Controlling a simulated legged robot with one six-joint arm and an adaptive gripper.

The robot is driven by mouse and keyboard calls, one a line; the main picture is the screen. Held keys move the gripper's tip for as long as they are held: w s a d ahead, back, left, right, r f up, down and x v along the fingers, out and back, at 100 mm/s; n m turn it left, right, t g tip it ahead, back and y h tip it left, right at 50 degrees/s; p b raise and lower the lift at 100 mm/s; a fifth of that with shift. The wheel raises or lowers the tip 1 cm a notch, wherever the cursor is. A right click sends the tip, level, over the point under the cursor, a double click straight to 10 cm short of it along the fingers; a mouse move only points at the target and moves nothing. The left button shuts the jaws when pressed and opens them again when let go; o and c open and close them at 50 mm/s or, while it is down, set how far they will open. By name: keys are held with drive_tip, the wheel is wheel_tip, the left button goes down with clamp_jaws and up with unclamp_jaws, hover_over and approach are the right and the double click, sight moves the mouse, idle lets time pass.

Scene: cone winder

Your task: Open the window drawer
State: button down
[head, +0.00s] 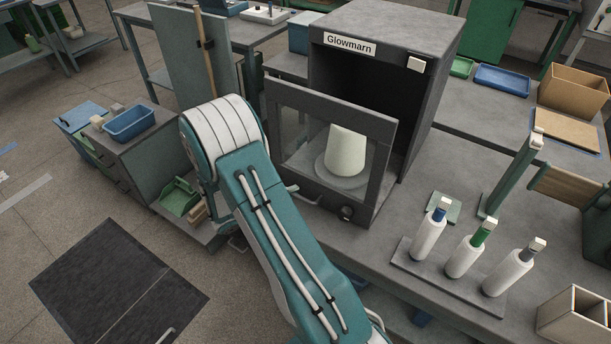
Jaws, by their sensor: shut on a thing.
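The window drawer (331,101) is part of the dark grey cabinet labelled Glowmarn (383,28). Its framed glass front stands out from the cabinet, leaving the dark opening behind it visible, so it is at least partly open. A pale cone (345,152) on a round grey disc (322,166) shows through the glass. A light metal bar (306,198), perhaps the handle, shows low on the front beside my arm, its left end cut off. A dark knob (346,213) sits to its right. My teal and white arm crosses in front. My gripper is hidden behind it.
A rack (402,254) holds several white bobbins on the grey bench right of the drawer. A green post (511,178) stands behind them. A low cabinet with a blue bin (130,123) and a green tray (180,196) are left of my arm. Open floor lies at lower left.

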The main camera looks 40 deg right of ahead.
drive_tip(key=s+a, duration=0.2)
drive_tip(key=a, duration=0.5)
drive_tip(key=shift+f, duration=0.2)
drive_tip(key=shift+s, duration=0.1)
drive_tip(key=c, duration=0.7)
unclamp_jaws()
drive_tip(key=shift+r, duration=0.1)
drive_tip(key=v, duration=1.2)
